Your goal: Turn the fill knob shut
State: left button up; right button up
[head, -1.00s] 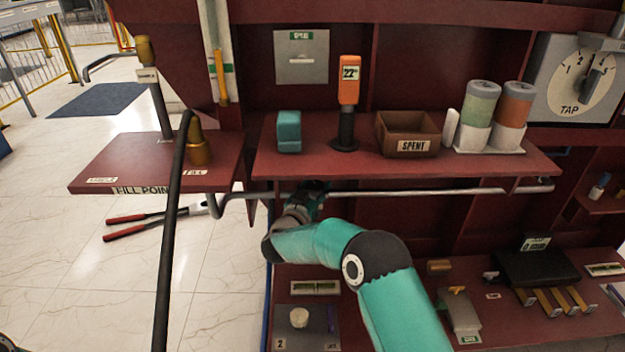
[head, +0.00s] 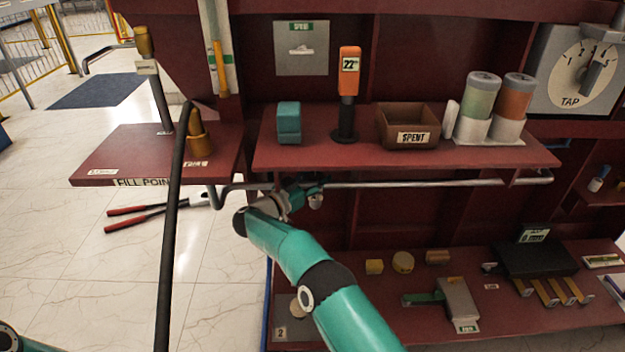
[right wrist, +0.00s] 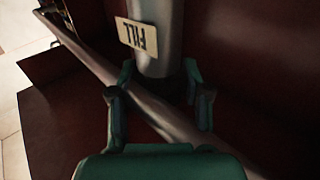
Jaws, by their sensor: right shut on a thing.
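The fill knob (right wrist: 150,50) shows in the right wrist view as a grey rounded post with a pale tag reading FILL, upside down in that picture. My right gripper (right wrist: 160,82) has one teal finger on each side of its lower end and is shut on it. In the head view my right gripper (head: 306,190) is under the front of the upper shelf, close to the horizontal pipe (head: 420,183); the knob is hard to make out there. My left gripper is out of view.
The upper shelf (head: 290,159) carries an orange-topped device (head: 348,85), a brown SPENT box (head: 408,130) and two canisters. A black hose (head: 171,225) hangs at the left by the FILL POINT ledge (head: 105,153). The lower shelf (head: 400,325) holds small blocks and tools.

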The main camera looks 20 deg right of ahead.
jog(key=shift+w+a+r, duration=0.15)
jog(key=shift+a+r, duration=0.05)
jog(key=shift+a, duration=0.1)
jog(key=o, duration=1)
jog(key=shift+o, duration=0.9)
jog(key=shift+f, duration=0.1)
jog(key=shift+d, duration=0.1)
jog(key=shift+f, duration=0.1)
jog(key=v, duration=1.2)
jog(key=shift+f, duration=0.1)
